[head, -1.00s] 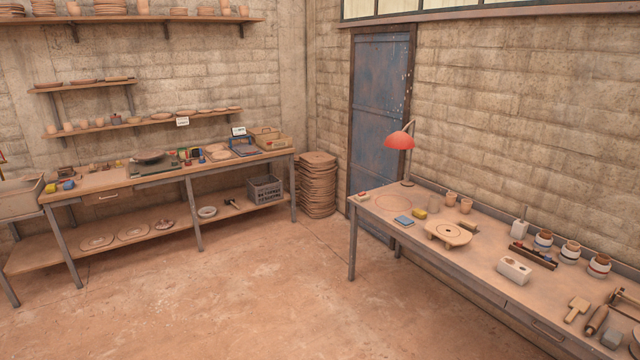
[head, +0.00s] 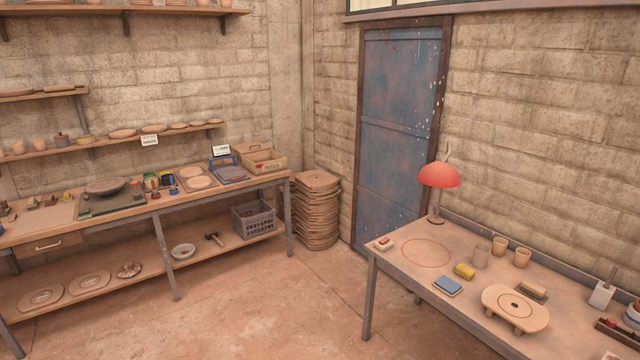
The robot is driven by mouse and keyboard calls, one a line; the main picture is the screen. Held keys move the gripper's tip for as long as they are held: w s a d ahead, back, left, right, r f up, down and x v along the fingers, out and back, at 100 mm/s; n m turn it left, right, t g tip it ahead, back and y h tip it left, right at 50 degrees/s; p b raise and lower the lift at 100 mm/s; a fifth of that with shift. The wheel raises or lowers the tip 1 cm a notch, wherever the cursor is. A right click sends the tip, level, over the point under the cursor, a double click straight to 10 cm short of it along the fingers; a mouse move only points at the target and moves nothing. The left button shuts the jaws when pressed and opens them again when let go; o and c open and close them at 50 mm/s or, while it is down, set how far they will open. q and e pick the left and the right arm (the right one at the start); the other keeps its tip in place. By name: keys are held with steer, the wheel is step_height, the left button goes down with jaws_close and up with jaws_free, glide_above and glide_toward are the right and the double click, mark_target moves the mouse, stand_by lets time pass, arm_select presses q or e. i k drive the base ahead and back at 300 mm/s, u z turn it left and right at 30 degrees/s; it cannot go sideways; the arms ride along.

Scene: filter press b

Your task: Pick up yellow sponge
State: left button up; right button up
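A yellow sponge (head: 464,271) lies on the right-hand table (head: 398,262), between the red ring marking and the small round-topped wooden stand. A blue block-like sponge or pad (head: 447,286) lies just in front of it, a little to the left. The yellow sponge is in plain view and nothing covers it. Neither of my grippers shows in the head view.
A long workbench (head: 110,208) stands at the left wall. Stacked boards (head: 316,210) fill the corner. The floor between is clear.

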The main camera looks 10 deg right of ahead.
mark_target(462, 270)
steer(key=z, duration=0.65)
steer(key=i, duration=1.6)
steer(key=z, duration=0.85)
